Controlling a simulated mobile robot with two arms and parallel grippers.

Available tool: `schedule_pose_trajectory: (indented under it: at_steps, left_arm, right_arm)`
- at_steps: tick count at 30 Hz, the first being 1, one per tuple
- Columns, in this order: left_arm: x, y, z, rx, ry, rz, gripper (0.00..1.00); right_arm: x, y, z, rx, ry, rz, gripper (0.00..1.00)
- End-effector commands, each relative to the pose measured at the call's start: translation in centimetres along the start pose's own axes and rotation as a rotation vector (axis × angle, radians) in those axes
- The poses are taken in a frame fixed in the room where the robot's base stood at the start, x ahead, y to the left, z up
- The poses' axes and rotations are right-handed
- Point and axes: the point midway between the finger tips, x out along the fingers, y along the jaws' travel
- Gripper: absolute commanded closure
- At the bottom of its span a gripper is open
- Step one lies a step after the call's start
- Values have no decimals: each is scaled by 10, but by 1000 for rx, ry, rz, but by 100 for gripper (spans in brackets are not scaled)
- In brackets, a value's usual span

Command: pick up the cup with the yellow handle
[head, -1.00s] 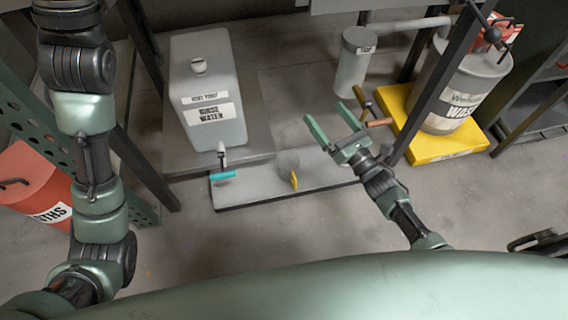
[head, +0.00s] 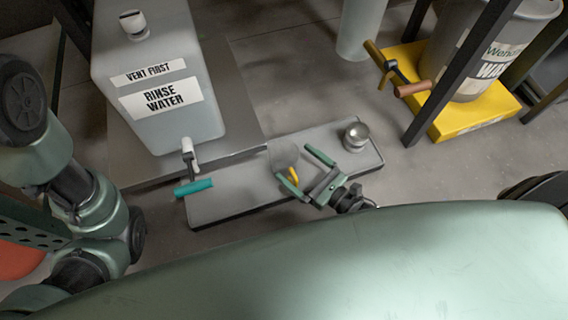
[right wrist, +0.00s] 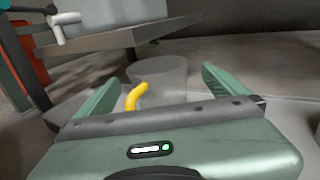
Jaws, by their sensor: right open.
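The cup (head: 284,154) is grey and see-through, with a yellow handle (head: 293,175), and stands on the grey slab. In the right wrist view the cup (right wrist: 160,72) is upright ahead, with its yellow handle (right wrist: 135,96) toward me, and it appears between the fingers. My right gripper (head: 302,168) is open and empty, close to the cup on its near right side. Its two fingers also show in the right wrist view (right wrist: 160,90). Part of the handle is hidden by a finger in the head view. My left arm shows at the left; its gripper is out of view.
A rinse water tank (head: 160,75) with a teal-handled tap (head: 193,187) stands behind left. A round metal object (head: 355,136) sits on the slab's (head: 225,200) right end. A dark post (head: 455,85) and a yellow platform (head: 465,120) with a waste drum stand at right.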

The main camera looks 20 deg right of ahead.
Motion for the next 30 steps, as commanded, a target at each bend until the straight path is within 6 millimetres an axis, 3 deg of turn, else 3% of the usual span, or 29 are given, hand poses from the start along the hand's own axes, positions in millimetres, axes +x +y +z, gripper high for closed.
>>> schedule_pose_trajectory:
  at_steps: [2, 9, 17, 23, 24, 30]
  left_arm:
    - [-2, 3, -9, 3, 22, 7, 64]
    - [-16, 6, -14, 3, 21, 8, 64]
    - [-16, 6, -14, 3, 21, 8, 64]
    - [-15, 6, -14, 3, 21, 8, 64]
    - [-15, 6, -14, 3, 21, 8, 64]
    - [-15, 6, -14, 3, 21, 9, 64]
  right_arm:
    - [12, 2, -1, -2, -4, 4, 0]
    - [43, 4, 4, 0, -2, 1, 0]
    - [45, 4, 6, 1, 0, 0, 0]
    - [45, 4, 6, 1, 0, 0, 53]
    - [45, 4, 6, 1, 0, 0, 56]
    - [45, 4, 6, 1, 0, 0, 56]
